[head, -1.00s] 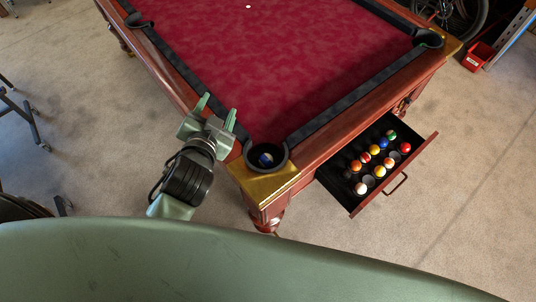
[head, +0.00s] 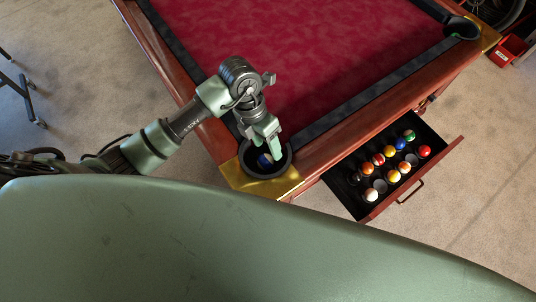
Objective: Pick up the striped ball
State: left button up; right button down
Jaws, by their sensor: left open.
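The striped ball (head: 263,161), blue and white, lies in the near corner pocket (head: 262,173) of the pool table. My left gripper (head: 274,150) points down over this pocket, with its fingers apart and the tips at the ball. The fingers hide part of the ball. I cannot tell whether they touch it. My right gripper is not in view.
The pool table (head: 330,50) has red cloth and dark cushions. An open drawer (head: 352,196) juts out at its right side and holds several balls in a rack. A red bin (head: 508,50) stands at the far right. The floor around is mostly clear.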

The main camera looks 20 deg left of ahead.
aim_at(264, 158)
pick_arm(q)
jog(key=shift+w+a+f+y, duration=0.1)
jog(key=shift+a+f+y, duration=0.25)
jog(key=shift+a, duration=0.45)
jog(key=shift+a+f, duration=0.1)
jog(key=shift+f, duration=0.2)
jog(key=f, duration=0.2)
jog(key=d+f+p, duration=0.1)
jog(key=f, duration=0.1)
jog(key=s+f, duration=0.1)
jog(key=f, duration=0.1)
jog(key=shift+d+f, duration=0.15)
jog(key=shift+f, duration=0.2)
jog(key=c, duration=1.2)
